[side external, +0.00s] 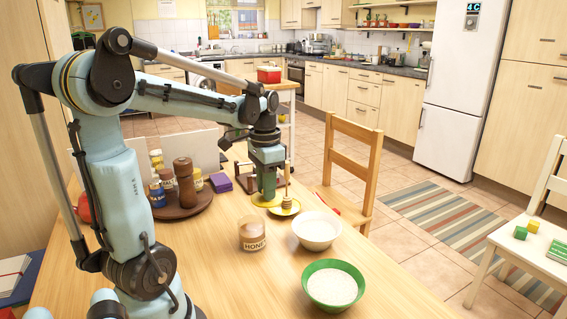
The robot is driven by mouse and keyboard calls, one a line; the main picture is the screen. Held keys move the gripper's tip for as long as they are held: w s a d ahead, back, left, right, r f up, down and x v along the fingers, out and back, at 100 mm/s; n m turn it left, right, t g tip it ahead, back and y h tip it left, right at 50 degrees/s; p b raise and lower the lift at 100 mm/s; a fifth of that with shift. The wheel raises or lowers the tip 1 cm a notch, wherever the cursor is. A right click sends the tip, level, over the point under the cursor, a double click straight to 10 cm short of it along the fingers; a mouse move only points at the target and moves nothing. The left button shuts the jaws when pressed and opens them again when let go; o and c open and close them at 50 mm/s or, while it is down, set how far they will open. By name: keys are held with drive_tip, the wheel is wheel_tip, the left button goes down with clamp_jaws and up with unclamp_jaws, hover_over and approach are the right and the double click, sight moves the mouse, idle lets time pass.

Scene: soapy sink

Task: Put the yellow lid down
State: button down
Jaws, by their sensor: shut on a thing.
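The yellow lid (259,202) is a flat round disc at the low end of my arm, close to the tabletop. My gripper (267,196) points straight down and is shut on the lid; its fingers hide part of it. I cannot tell whether the lid touches the table. An open honey jar (253,235) stands nearer the camera, below the lid in the picture.
A yellow saucer (277,212) with a honey dipper (287,198) is close to the lid on the right. A white bowl (316,232) and a green bowl (333,287) stand nearer. A round brown tray (178,209) with a pepper mill and jars is left. Purple napkins (221,183) lie behind.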

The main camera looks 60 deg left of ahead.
drive_tip(key=s+a+f, duration=0.1)
drive_tip(key=a+f, duration=0.2)
drive_tip(key=a, duration=0.1)
drive_tip(key=s+a+f, duration=0.2)
drive_tip(key=a+f, duration=0.1)
drive_tip(key=a, duration=0.2)
drive_tip(key=s+a+f, duration=0.2)
drive_tip(key=a+f, duration=0.1)
drive_tip(key=a, duration=0.2)
drive_tip(key=shift+s+a+f, duration=0.1)
drive_tip(key=shift+a, duration=0.1)
drive_tip(key=shift+f, duration=1.95)
drive_tip(key=shift+f, duration=0.15)
drive_tip(key=c, duration=1)
unclamp_jaws()
drive_tip(key=shift+o, duration=0.2)
